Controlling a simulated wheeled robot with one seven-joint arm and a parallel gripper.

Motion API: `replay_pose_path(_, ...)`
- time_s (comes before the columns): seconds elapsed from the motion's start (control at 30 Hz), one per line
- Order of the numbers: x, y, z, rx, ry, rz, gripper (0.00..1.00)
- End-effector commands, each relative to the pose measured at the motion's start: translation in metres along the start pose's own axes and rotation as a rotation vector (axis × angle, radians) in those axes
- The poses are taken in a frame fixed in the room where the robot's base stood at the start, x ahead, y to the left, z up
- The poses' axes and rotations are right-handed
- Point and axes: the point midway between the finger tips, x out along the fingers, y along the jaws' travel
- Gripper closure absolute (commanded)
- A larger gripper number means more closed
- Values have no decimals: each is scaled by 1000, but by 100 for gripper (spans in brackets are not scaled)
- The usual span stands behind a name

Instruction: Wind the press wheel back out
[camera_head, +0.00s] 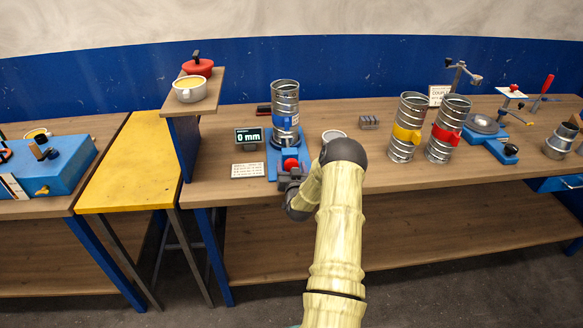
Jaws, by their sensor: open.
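The press (273,162) is a blue frame on the wooden bench, left of centre. A grey spiral duct (285,98) with a blue band stands upright in it. A red rounded part (291,164), which looks like the press wheel, sits at its front. My gripper (290,178) is at the front of the press, right by the red part. It is open; its fingers are small and partly hidden by my wrist, so I cannot tell whether they touch the wheel. A display (249,138) beside the press reads "0 mm".
A card (248,170) lies left of the press, and a white-rimmed cup (333,135) stands right of it. Ducts with yellow (406,133) and red (445,134) bands stand further right. A raised shelf (200,100) with a pot and a cup is at left.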

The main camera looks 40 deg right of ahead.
Motion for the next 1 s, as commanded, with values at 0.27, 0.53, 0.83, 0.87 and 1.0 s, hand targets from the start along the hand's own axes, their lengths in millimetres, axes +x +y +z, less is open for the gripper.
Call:
replay_pose_path(0.27, 0, 0, 0, 0, 0, 0, 75)
replay_pose_path(0.53, 0, 0, 1, -17, 0, 0, 75)
replay_pose_path(0.83, 0, -1, 2, -134, 2, -2, 75)
replay_pose_path(0.87, 0, 0, 3, -153, 2, -2, 75)
replay_pose_path(1.0, 0, 0, 4, -256, 2, -2, 75)
